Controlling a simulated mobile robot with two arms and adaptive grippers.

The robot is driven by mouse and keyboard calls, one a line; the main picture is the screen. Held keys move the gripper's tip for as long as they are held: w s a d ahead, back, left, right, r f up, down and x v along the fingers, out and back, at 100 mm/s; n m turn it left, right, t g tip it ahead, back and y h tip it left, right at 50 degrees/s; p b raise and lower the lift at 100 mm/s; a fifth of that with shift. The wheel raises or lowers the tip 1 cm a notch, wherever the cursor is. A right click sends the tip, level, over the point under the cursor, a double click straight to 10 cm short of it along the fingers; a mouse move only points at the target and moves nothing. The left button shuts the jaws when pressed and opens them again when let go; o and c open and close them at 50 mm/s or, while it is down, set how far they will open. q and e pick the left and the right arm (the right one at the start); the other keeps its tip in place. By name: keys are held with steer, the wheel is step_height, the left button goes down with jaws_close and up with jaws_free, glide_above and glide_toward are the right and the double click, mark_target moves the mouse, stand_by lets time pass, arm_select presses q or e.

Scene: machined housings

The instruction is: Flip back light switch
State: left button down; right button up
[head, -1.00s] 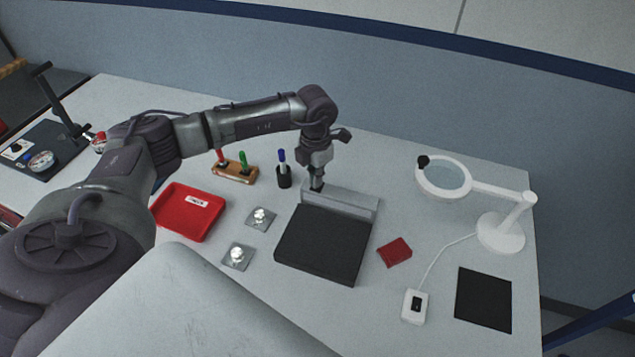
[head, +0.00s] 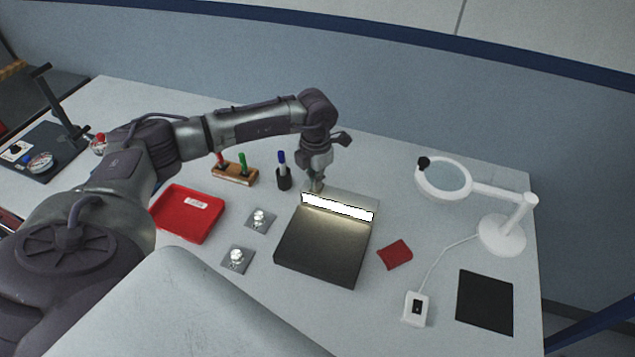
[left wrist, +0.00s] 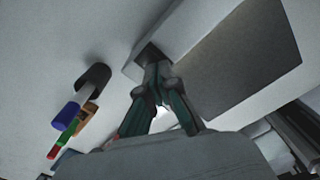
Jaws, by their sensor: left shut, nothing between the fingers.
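The back light (head: 337,207) is a bar along the rear edge of a dark square plate (head: 322,247) on the table, and it glows bright white. My left gripper (head: 316,186) is shut and empty, pointing down at the left end of the light bar. In the left wrist view the closed fingertips (left wrist: 155,62) meet a dark spot at the end of the pale bar housing (left wrist: 190,35). The switch itself is hidden behind the fingers, and I cannot tell if they touch it. My right gripper is not in view.
A pen cup (head: 284,178) and a wooden marker holder (head: 235,173) stand left of the gripper. A red tray (head: 188,213) and two small metal parts on grey squares lie left of the plate. A red cloth (head: 395,254) and a magnifier lamp (head: 500,235) are right.

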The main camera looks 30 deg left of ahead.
arm_select(q)
steer(key=shift+r+p, duration=1.75)
steer(key=shift+r, duration=1.55)
steer(key=shift+f, duration=0.15)
